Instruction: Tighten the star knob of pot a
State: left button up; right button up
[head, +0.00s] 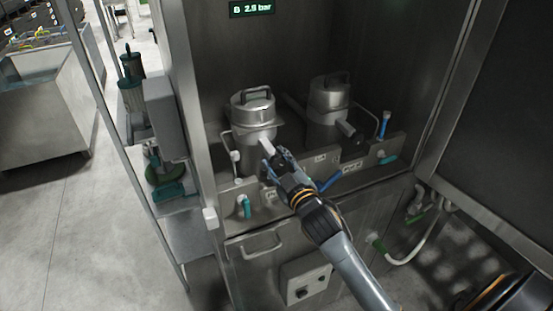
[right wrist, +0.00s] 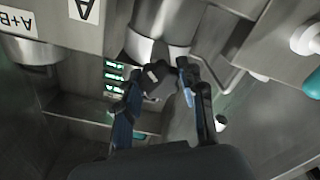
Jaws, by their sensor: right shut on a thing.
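The left steel pot (head: 253,112) stands upright in the washer bay, with its lid on and a handle on top. A pale stem (head: 266,146) sticks out of its front towards me. My right gripper (head: 270,163) is at the end of this stem. In the right wrist view, my right gripper (right wrist: 160,80) has its fingers on both sides of a dark star knob (right wrist: 155,77) and is shut on it. The pot's wall (right wrist: 150,48) shows right behind the knob. In the head view the knob is mostly hidden by the fingers. My left gripper is not in view.
A second pot (head: 327,100) with its own dark knob (head: 351,132) stands to the right. A blue-handled valve (head: 384,124) and a teal handle (head: 246,207) are nearby. A label A (right wrist: 88,10) shows beside the pot. A display (head: 251,9) reads 2.9 bar.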

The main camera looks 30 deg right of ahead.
jog(key=m+p, duration=0.1)
jog(key=m, duration=0.3)
jog(key=shift+r+m+p, duration=0.1)
jog(key=shift+m+p, duration=0.25)
jog(key=shift+m, duration=0.05)
jog(key=shift+d+m+p, duration=0.1)
jog(key=shift+m+p, duration=0.7)
jog(key=shift+m, duration=1.5)
jog(key=o, duration=1.2)
jog(key=s, duration=1.2)
jog(key=shift+a, duration=0.35)
